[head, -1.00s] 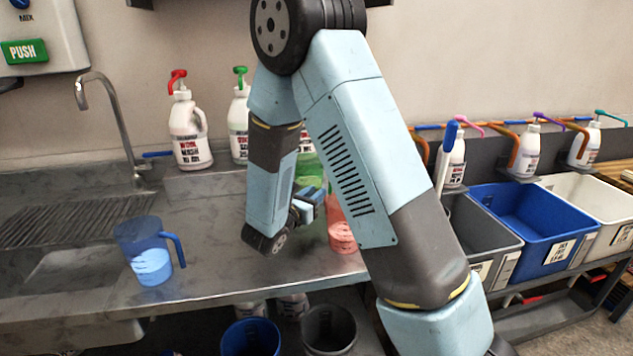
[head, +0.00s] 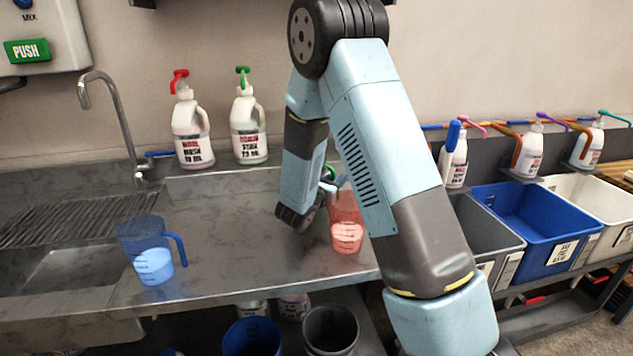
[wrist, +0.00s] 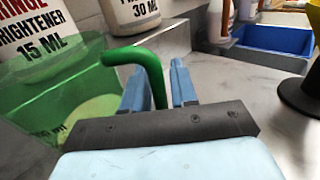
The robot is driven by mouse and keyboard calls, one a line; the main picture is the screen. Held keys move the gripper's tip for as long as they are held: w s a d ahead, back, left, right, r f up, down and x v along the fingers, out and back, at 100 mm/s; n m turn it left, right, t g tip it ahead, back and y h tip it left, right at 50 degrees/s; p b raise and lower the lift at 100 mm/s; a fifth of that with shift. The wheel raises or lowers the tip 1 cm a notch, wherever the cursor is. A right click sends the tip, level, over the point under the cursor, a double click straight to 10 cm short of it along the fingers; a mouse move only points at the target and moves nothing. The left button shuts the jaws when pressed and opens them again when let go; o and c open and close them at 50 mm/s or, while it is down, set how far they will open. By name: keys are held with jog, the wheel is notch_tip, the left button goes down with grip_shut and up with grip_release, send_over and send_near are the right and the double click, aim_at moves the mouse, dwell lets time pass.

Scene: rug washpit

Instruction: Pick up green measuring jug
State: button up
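The green measuring jug (wrist: 62,105) fills the left of the wrist view, see-through, with pale liquid inside. Its curved green handle (wrist: 148,62) reaches right and bends down between the two blue fingers of my gripper (wrist: 160,92). The fingers stand apart on either side of the handle; I see no clear grip on it. In the head view my gripper (head: 326,190) is low over the steel counter, partly hidden by my arm. Only a bit of green (head: 330,172) shows beside it there; the jug's body is hidden behind my arm.
A red jug (head: 346,225) stands close to my gripper on the counter (head: 230,240). A blue jug (head: 148,250) stands at the front left by the sink. Two white pump bottles (head: 190,135) stand behind. A blue bin (head: 540,220) is at the right.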

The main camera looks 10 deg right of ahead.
jog(key=shift+w, duration=0.1)
grip_shut()
jog(key=shift+r, duration=0.1)
dwell(0.6)
